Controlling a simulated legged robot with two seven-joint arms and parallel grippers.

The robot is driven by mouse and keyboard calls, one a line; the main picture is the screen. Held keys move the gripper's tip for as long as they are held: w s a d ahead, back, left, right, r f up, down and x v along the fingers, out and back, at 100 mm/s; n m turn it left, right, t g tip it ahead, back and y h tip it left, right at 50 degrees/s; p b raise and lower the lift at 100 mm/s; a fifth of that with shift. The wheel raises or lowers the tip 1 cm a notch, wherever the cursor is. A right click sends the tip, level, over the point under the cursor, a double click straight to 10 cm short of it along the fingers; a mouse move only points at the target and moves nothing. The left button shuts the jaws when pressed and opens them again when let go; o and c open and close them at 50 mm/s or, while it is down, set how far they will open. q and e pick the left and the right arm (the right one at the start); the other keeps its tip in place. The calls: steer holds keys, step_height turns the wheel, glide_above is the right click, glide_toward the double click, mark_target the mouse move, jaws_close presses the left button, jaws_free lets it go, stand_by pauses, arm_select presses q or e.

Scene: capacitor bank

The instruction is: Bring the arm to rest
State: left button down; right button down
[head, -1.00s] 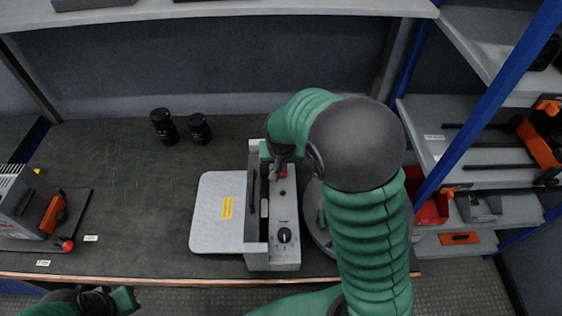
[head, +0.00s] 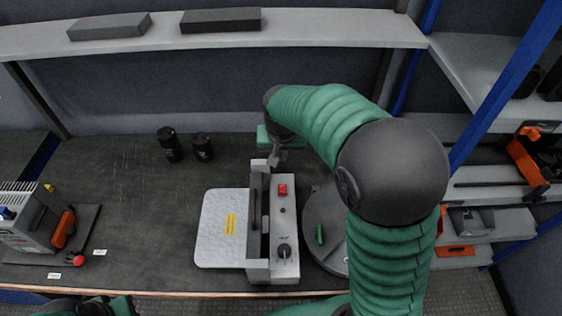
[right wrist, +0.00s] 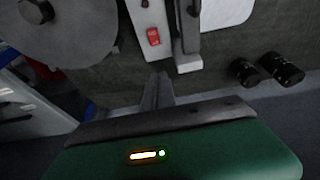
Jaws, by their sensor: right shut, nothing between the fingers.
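My right arm reaches in from the lower right over the bench. Its right gripper (head: 277,157) is shut and empty, above the back end of the grey device (head: 284,225). The device has a red switch (head: 283,190) and a black dial (head: 284,251). In the right wrist view the closed fingers of the right gripper (right wrist: 157,88) point toward the device, apart from its red switch (right wrist: 154,36). My left gripper (head: 103,306) is only partly in view at the bottom left edge, and its fingers cannot be made out.
A pale plate (head: 212,228) with a yellow label adjoins the device. A round grey disc (head: 325,255) lies right of it, partly behind my arm. Two black cylinders (head: 169,145) (head: 203,147) stand at the back. A boxy unit (head: 30,225) is at left. A shelf (head: 330,29) spans above.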

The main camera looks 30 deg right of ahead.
steer(key=shift+r, duration=0.15)
steer(key=shift+s, duration=0.1)
steer(key=s+a+f+n+y+p, duration=0.1)
steer(key=s+a+f+n+p, duration=0.1)
steer(key=s+a, duration=0.3)
steer(key=s+a+f+n+y+p, duration=0.1)
steer(key=s+a+f+n+p, duration=0.1)
steer(key=s, duration=0.7)
steer(key=a+n+p, duration=0.1)
steer(key=a+n, duration=0.1)
steer(key=a, duration=0.1)
steer(key=shift+s+a+f, duration=0.15)
steer(key=shift+s, duration=0.1)
steer(key=shift+s, duration=0.15)
